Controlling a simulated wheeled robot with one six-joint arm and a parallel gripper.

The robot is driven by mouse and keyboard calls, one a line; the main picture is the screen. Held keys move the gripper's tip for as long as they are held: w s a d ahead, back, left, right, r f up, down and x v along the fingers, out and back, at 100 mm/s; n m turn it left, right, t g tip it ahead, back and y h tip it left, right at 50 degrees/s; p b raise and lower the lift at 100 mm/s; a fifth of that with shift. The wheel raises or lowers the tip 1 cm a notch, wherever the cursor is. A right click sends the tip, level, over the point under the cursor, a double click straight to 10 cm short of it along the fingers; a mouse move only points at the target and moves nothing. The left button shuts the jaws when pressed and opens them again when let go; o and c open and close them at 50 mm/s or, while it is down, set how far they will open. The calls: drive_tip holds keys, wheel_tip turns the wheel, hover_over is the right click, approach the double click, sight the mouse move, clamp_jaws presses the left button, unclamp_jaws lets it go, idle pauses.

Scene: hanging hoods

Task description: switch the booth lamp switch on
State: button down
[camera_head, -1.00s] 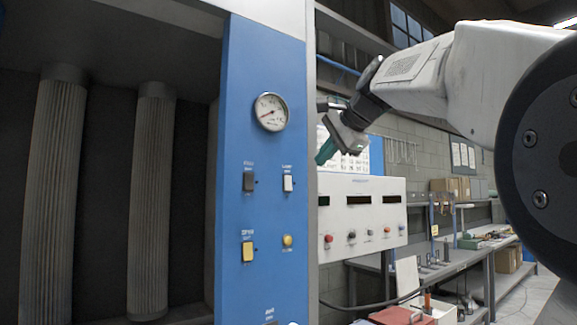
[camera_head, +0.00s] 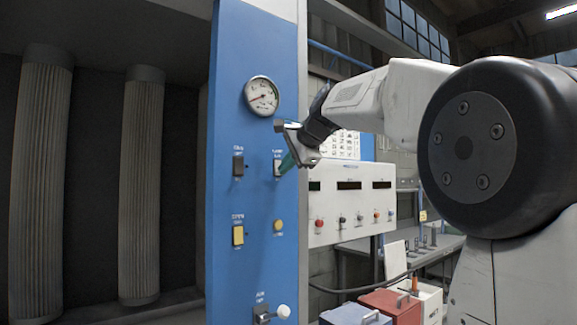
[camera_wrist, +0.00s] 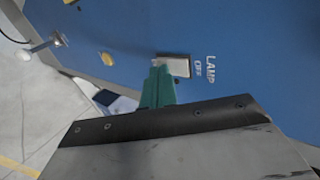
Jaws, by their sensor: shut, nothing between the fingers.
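The lamp switch is a white rocker (camera_head: 278,167) on the blue panel (camera_head: 258,60), at the upper right below the gauge. In the wrist view the white rocker (camera_wrist: 175,67) sits beside the lettering "LAMP OFF". My gripper (camera_head: 287,163) is at this switch, its green fingers shut and empty. In the wrist view the green fingertips (camera_wrist: 158,68) overlap one end of the rocker and hide part of it. I cannot tell whether they touch it or how the rocker is tilted.
A dark rocker (camera_head: 238,165), a yellow rocker (camera_head: 238,235) and a round yellow button (camera_head: 278,225) are close by on the panel. A lever with a white knob (camera_head: 283,311) sticks out lower down. A pressure gauge (camera_head: 262,96) is above. A white control box (camera_head: 350,205) stands behind.

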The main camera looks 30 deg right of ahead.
drive_tip(key=shift+w+f, duration=0.25)
drive_tip(key=shift+f, duration=0.3)
drive_tip(key=s+r, duration=0.4)
drive_tip(key=s, duration=0.9)
drive_tip(key=shift+s+d, duration=0.25)
drive_tip(key=shift+d, duration=0.2)
